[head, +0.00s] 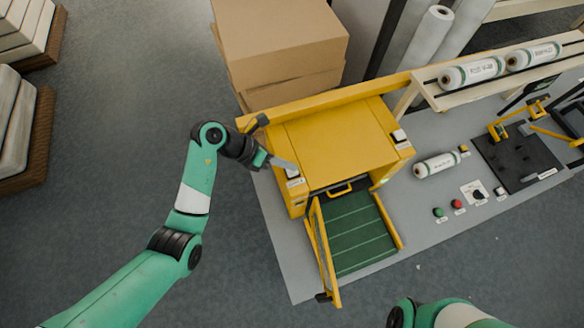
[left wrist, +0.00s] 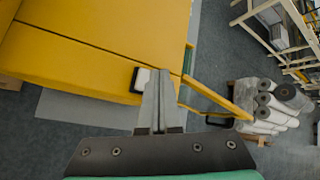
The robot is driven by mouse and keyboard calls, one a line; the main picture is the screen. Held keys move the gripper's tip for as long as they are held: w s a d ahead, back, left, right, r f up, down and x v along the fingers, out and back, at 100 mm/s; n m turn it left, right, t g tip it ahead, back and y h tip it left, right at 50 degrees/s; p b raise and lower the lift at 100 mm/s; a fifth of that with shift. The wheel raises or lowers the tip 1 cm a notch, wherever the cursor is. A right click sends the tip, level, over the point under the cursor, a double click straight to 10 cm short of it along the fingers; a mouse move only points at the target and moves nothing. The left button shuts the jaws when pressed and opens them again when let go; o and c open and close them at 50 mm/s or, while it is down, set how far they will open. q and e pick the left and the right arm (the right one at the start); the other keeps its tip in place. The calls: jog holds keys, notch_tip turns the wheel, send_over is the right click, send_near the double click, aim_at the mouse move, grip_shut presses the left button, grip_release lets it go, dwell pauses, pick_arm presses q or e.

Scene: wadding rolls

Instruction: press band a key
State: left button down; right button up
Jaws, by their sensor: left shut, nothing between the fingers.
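A yellow machine (head: 335,140) stands on the grey bench. A small white key in a dark frame (head: 293,178) sits on its left top edge; the label is too small to read. The key also shows in the left wrist view (left wrist: 140,78), partly hidden by my fingers. My left gripper (head: 285,164) is shut and empty, its tips right at this key; I cannot tell if they touch. The tips also show in the left wrist view (left wrist: 158,76). A second white key (head: 399,136) is on the machine's right side. My right gripper is out of view.
A hinged yellow gate (head: 322,252) stands open beside the green bed (head: 358,235). A white roll (head: 437,165), a green button (head: 438,212), a red button (head: 457,204) and a dial (head: 477,194) are to the right. Cardboard boxes (head: 280,40) stand behind.

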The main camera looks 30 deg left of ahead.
aim_at(288, 171)
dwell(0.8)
pick_arm(q)
jog(key=shift+f, duration=0.45)
jog(key=shift+f+b, duration=0.4)
jog(key=shift+f, duration=0.15)
dwell(0.5)
jog(key=shift+r, duration=0.1)
jog(key=shift+r+p, duration=0.85)
jog(key=shift+p, duration=0.25)
notch_tip(288, 171, up, 5)
jog(key=p, duration=0.5)
jog(key=shift+r, duration=0.1)
